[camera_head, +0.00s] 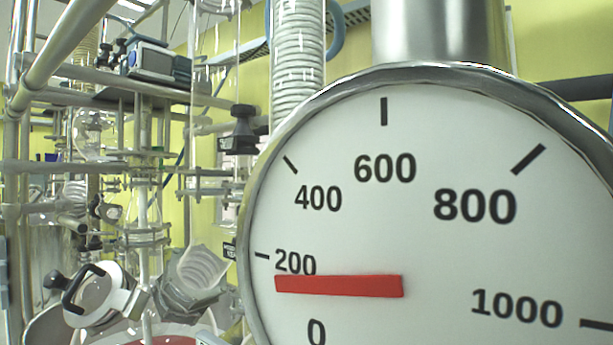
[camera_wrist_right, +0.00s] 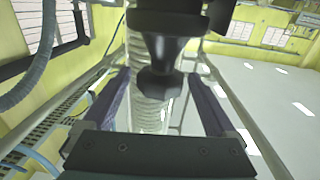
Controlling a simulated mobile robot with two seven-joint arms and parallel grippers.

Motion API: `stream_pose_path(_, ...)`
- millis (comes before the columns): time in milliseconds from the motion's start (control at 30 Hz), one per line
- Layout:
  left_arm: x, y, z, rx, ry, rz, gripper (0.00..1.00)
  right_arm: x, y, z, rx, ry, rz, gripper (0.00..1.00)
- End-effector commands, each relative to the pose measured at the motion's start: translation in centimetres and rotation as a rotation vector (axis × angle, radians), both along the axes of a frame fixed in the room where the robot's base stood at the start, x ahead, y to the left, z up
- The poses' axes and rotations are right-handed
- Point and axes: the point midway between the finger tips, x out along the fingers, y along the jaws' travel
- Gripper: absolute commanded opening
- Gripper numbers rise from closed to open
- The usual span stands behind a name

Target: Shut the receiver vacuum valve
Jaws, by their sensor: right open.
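In the right wrist view, my right gripper (camera_wrist_right: 158,80) is open, with its two dark fingers spread apart. A black knob (camera_wrist_right: 160,85) with a flared end hangs in the gap between them, and I see no finger closed on it. I cannot tell its exact depth or whether it is the receiver vacuum valve. In the head view, a black knob-like fitting (camera_head: 242,118) sits on the glassware left of the gauge. I cannot tell whether it is the same part. Neither gripper shows in the head view, and my left gripper is not seen.
A large round gauge (camera_head: 430,240) fills the right of the head view, its red needle (camera_head: 340,286) between 0 and 200. Metal rails and glass vessels crowd the left. A white round part with a black handle (camera_head: 84,288) is low left. A ribbed column (camera_wrist_right: 150,110) stands behind the knob.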

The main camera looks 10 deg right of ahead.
Motion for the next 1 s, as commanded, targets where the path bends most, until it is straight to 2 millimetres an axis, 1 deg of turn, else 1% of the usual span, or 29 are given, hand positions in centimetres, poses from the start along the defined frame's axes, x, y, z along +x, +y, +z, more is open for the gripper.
stream_pose_path(267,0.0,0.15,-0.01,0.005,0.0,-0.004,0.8,0.05,0.08,-0.03,0.0,0.0,0.001,0.92)
stream_pose_path(1000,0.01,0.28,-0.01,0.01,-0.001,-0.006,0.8,0.04,0.05,-0.04,0.001,0.001,0.0,0.09)
